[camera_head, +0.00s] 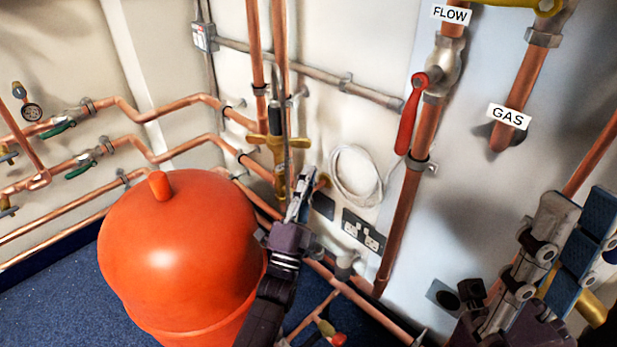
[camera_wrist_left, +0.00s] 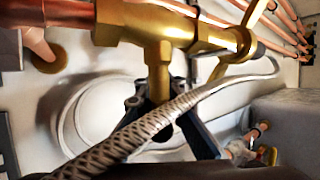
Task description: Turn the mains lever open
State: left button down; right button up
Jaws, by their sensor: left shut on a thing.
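A brass valve (camera_head: 277,142) with a brass cross handle sits on a vertical copper pipe, just above my left gripper (camera_head: 300,192). In the left wrist view the valve (camera_wrist_left: 135,22) has a side branch, and a brass lever (camera_wrist_left: 236,52) lies to its right. My left gripper's dark fingers (camera_wrist_left: 163,100) are shut at the end of that branch; a braided hose (camera_wrist_left: 160,118) partly hides the contact. A red lever (camera_head: 408,115) hangs down along the FLOW pipe, apart from both grippers. My right gripper (camera_head: 585,235), with blue pads, is at the lower right; its opening is unclear.
A large orange vessel (camera_head: 180,255) stands left of my left arm. A white coiled cable (camera_head: 355,175) and sockets (camera_head: 362,233) are on the wall. The GAS pipe (camera_head: 527,80) is at the right. Green-handled valves (camera_head: 80,171) are on the left-hand pipes.

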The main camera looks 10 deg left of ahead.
pick_arm(q)
jog(key=c, duration=2)
grip_release()
jog(key=v, duration=1.2)
jog(key=shift+f, duration=0.1)
